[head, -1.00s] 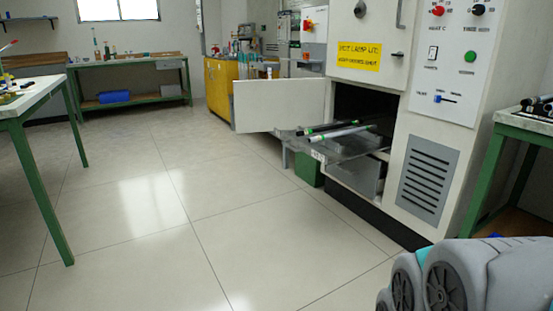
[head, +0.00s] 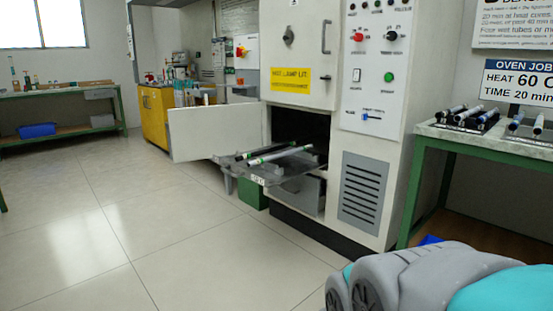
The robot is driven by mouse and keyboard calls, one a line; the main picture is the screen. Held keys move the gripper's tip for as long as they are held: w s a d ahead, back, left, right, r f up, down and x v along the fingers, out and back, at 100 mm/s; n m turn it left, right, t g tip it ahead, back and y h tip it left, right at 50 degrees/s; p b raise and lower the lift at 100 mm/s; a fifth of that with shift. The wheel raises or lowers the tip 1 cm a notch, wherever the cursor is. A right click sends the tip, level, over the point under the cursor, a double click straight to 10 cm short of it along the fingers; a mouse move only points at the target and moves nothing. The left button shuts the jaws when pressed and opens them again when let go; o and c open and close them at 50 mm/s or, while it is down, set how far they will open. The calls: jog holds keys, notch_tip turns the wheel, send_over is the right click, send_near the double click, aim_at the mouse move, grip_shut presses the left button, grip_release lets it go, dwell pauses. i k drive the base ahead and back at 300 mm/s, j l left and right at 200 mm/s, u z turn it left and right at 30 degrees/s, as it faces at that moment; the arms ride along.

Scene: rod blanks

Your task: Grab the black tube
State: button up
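A black tube (head: 262,149) lies on a rack shelf (head: 290,166) pulled out of the oven's lower opening. A white or silver tube (head: 280,155) lies beside it, nearer to me. Both have small green marks near their ends. More dark and pale tubes (head: 468,115) lie on the bench at the right; which of them are black is hard to tell at this size. My grey and teal arm (head: 430,280) fills the bottom right corner. My gripper's fingers are not in view.
The oven (head: 380,140) has its white lower door (head: 214,132) swung open to the left of the shelf. A green-legged bench (head: 438,142) stands at the right. A yellow cabinet (head: 157,117) and another bench (head: 60,93) stand at the back. The floor (head: 150,215) in front is clear.

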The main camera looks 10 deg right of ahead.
aim_at(441, 114)
jog(key=z, duration=1.35)
jog(key=i+l+u, duration=0.1)
jog(key=i+l, duration=0.3)
jog(key=l, duration=0.15)
jog(key=i+l+u, duration=0.1)
jog(key=i+l, duration=0.35)
jog(key=l, duration=0.1)
